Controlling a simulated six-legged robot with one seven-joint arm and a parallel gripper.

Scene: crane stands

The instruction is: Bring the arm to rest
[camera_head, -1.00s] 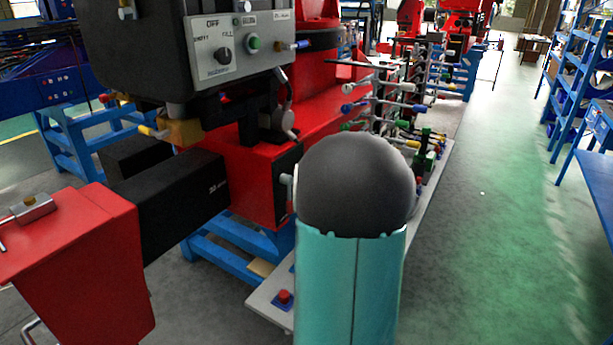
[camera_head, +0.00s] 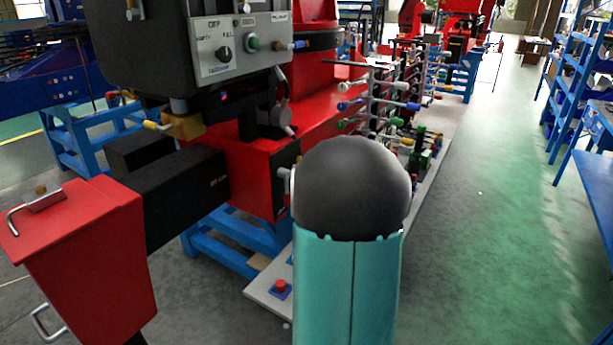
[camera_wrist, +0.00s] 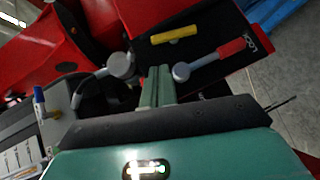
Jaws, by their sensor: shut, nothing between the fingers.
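My gripper (camera_wrist: 158,88) shows in the wrist view as two green fingers pressed together, shut and empty. It points toward the red and black machine, close to two levers with round grey joints. One is a red-handled lever (camera_wrist: 229,49) just right of the fingertips. A yellow handle (camera_wrist: 173,35) lies beyond them. In the head view my teal arm link with its dark rounded top stands in front of the machine, and my gripper is hidden there. I cannot tell whether the fingers touch anything.
The machine's grey control panel (camera_head: 228,50) is at upper left, with a red box (camera_head: 82,262) at lower left. A rack of coloured levers (camera_head: 385,105) stands behind my arm. The green floor (camera_head: 490,230) to the right is clear, up to blue shelves (camera_head: 578,70).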

